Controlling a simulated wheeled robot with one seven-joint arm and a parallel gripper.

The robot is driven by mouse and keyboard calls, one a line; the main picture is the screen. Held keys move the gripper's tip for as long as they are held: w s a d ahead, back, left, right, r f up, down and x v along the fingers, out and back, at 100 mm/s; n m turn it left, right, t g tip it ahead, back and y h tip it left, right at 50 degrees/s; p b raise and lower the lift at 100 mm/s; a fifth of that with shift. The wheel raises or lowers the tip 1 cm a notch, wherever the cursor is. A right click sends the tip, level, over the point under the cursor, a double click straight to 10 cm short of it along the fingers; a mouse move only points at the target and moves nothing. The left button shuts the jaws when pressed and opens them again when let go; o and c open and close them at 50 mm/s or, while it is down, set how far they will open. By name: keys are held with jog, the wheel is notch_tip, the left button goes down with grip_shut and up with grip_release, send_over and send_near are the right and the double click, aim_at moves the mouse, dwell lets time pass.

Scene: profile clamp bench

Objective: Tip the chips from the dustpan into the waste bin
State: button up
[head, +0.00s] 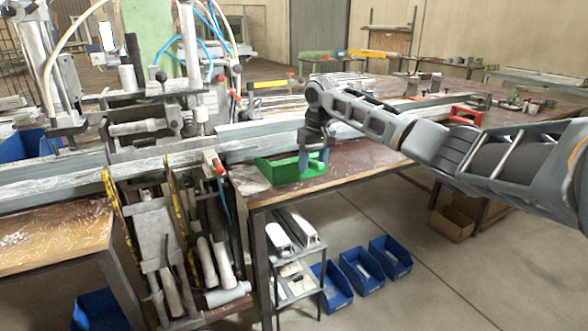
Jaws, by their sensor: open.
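A green open-topped tray-like thing (277,174), which looks like the dustpan, lies on the brown bench top near its front edge. I cannot make out chips inside it. My gripper (314,164) points down at the right part of the green thing, its fingers open. I cannot tell whether the fingers touch it. Pale chips (15,238) lie scattered on the left bench. No container is clearly the waste bin; blue bins (335,286) stand on the floor below the bench, and a brown box (452,222) stands further right.
A long metal profile (265,137) runs across the benches behind the green thing. A clamp machine (165,125) with hoses stands at the left. A small rack (290,250) stands under the bench. A red clamp-like thing (466,114) is on the right bench. The floor at right front is clear.

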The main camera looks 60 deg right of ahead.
jog(key=shift+c, duration=0.3)
grip_shut()
jog(key=shift+r, duration=0.1)
notch_tip(320, 180, up, 12)
jog(key=p, duration=1)
jog(key=shift+p, duration=0.4)
